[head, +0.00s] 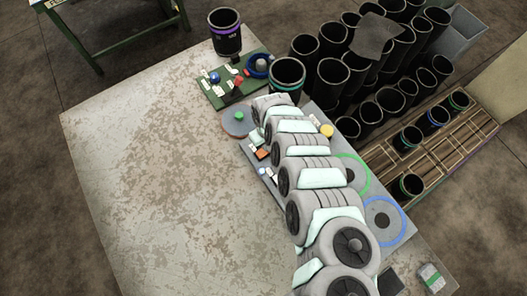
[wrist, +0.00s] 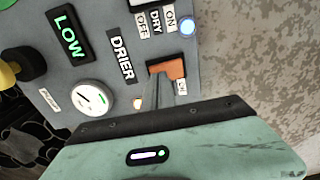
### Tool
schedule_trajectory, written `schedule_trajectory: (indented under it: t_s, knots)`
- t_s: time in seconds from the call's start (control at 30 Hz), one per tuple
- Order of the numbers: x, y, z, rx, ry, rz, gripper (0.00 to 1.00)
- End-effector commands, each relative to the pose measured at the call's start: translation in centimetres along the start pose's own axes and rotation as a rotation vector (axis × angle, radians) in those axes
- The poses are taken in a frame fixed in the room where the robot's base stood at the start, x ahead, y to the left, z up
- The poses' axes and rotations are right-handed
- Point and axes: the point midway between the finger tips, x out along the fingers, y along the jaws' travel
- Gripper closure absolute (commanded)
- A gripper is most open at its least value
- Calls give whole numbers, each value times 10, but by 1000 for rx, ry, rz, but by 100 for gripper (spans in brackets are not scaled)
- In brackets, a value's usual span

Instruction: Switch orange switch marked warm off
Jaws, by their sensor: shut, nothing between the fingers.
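The orange switch (wrist: 172,68) sits in a dark frame on a grey control panel (wrist: 205,70) in the wrist view. My gripper (wrist: 158,82) is shut and empty, its narrow grey fingertips at the near left side of the switch, overlapping it in the picture. I cannot tell whether they press on it. A small label beside the switch is partly covered by my gripper, and I cannot read "warm" anywhere. In the head view the orange switch (head: 262,154) shows at the panel's left edge, beside my arm, which hides much of the panel.
The wrist view shows a DRY switch label (wrist: 155,22), a DRIER label (wrist: 121,59), a round gauge (wrist: 93,98), a green LOW display (wrist: 68,35) and a lit blue button (wrist: 187,27). In the head view black sleeves (head: 333,75) crowd the right; the worn table (head: 165,165) is clear on the left.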

Motion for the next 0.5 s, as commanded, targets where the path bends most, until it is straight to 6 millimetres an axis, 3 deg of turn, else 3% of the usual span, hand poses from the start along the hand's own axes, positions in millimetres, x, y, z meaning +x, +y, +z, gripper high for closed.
schedule_trajectory:
  t_s: [0.5]
  knots:
    - [8, 0, 0, 0, 0, 0, 100]
